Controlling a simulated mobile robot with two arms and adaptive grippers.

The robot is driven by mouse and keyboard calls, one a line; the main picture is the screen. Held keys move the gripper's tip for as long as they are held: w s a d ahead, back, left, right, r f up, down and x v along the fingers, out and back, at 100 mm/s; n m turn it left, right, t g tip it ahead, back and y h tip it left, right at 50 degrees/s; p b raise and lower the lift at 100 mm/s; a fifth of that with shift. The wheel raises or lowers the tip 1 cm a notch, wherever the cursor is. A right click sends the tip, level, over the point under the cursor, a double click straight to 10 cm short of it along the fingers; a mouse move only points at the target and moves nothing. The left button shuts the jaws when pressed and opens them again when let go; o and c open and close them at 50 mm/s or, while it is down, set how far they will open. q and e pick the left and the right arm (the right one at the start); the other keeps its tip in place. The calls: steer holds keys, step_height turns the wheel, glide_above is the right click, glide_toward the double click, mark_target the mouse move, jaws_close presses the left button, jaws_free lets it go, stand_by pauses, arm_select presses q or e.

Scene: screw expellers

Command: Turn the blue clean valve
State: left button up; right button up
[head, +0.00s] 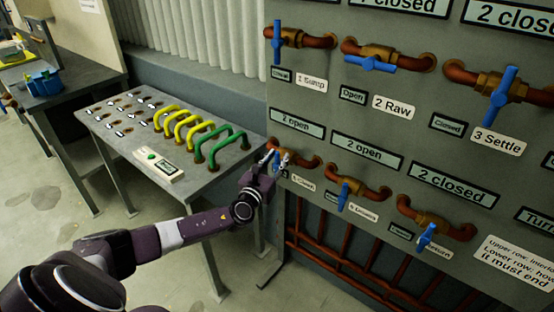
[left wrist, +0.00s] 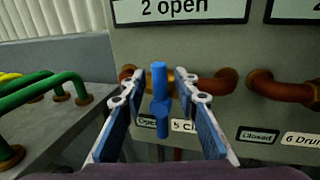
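The blue clean valve handle (left wrist: 160,99) stands upright in the left wrist view, on a brass valve body in a copper pipe. The tag below it reads "5 Cl…", the rest hidden by a finger. In the head view this valve (head: 276,157) is at the left end of the panel's lower row, partly covered by my gripper. My left gripper (left wrist: 160,78) is open, with one finger on each side of the handle and a visible gap on both sides. My left gripper also shows at the valve in the head view (head: 279,160). My right gripper is not in view.
The grey panel (head: 400,155) carries several other blue-handled valves, including 1 Sump (head: 278,42), 2 Raw (head: 370,63) and 3 Settle (head: 502,90). A grey table (head: 130,152) with yellow and green handles (head: 221,143) stands close left of the panel.

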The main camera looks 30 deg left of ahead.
arm_select(q)
jaws_close()
steer(key=shift+a+n, duration=0.35)
steer(key=shift+n, duration=0.75)
steer(key=shift+w+a+f+n+g+h+p, duration=0.1)
steer(key=shift+a+f+n+g+h+p, duration=0.3)
steer(key=shift+n, duration=0.95)
steer(key=shift+s+a+f+n+g+h+p, duration=0.15)
steer(key=shift+n+g+h+p, duration=0.3)
steer(key=shift+n, duration=0.95)
steer(key=shift+w+a+f+n+g+h+p, duration=0.2)
steer(key=shift+a+n+h+p, duration=0.3)
steer(key=shift+n, duration=0.85)
steer(key=shift+d, duration=0.15)
jaws_free()
